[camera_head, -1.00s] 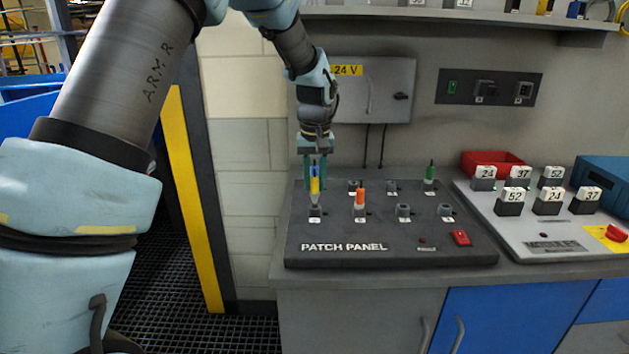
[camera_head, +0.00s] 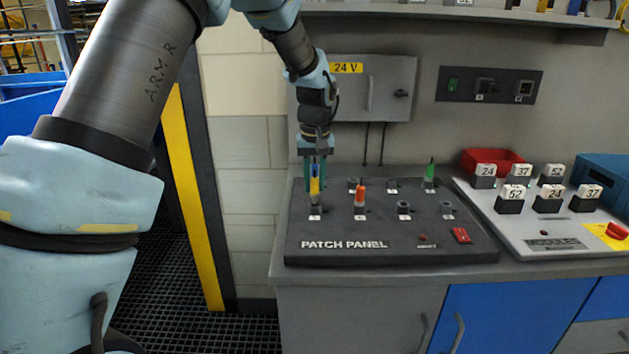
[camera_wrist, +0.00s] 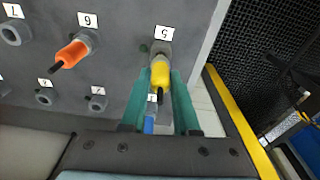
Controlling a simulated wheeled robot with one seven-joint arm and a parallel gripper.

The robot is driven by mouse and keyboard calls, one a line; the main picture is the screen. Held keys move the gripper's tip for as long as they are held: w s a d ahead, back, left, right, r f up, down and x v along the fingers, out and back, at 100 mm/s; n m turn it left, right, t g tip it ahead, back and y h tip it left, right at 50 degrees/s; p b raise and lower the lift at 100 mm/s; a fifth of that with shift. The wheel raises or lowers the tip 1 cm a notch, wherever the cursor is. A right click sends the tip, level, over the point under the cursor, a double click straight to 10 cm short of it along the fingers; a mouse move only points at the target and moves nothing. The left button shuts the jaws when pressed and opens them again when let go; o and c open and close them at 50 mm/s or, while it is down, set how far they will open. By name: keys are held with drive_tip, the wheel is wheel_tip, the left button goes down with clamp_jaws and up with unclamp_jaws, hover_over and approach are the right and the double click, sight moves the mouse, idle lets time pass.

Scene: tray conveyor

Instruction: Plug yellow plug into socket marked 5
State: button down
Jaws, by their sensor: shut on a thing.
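The yellow plug (camera_head: 315,187) is upright between the two teal fingers of my gripper (camera_head: 315,184), which is shut on it. In the wrist view the yellow plug (camera_wrist: 160,73) lines up with the grey socket marked 5 (camera_wrist: 161,47), and its far end meets the socket's mouth. In the head view this socket (camera_head: 315,211) is the front-left one on the patch panel (camera_head: 400,245), directly under the plug. I cannot tell how deep the plug sits. The fingers hide part of it.
An orange plug (camera_head: 360,196) stands in socket 6, just right of my gripper. A blue plug (camera_wrist: 149,124) shows behind the fingers. A green plug (camera_head: 430,175) stands at the back right. Sockets 7 and 8 are empty. A module board (camera_head: 545,225) lies right.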

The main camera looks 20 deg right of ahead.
drive_tip(key=shift+f+b, duration=0.55)
drive_tip(key=shift+f, duration=0.6)
drive_tip(key=c, duration=0.6)
unclamp_jaws()
drive_tip(key=shift+r, duration=0.15)
drive_tip(key=r, duration=0.3)
drive_tip(key=r+b, duration=0.1)
drive_tip(key=r, duration=0.3)
drive_tip(key=s+r+b, duration=0.1)
drive_tip(key=r, duration=0.2)
drive_tip(key=shift+s+a+r, duration=0.1)
drive_tip(key=shift+a+r, duration=0.1)
drive_tip(key=shift+r, duration=0.1)
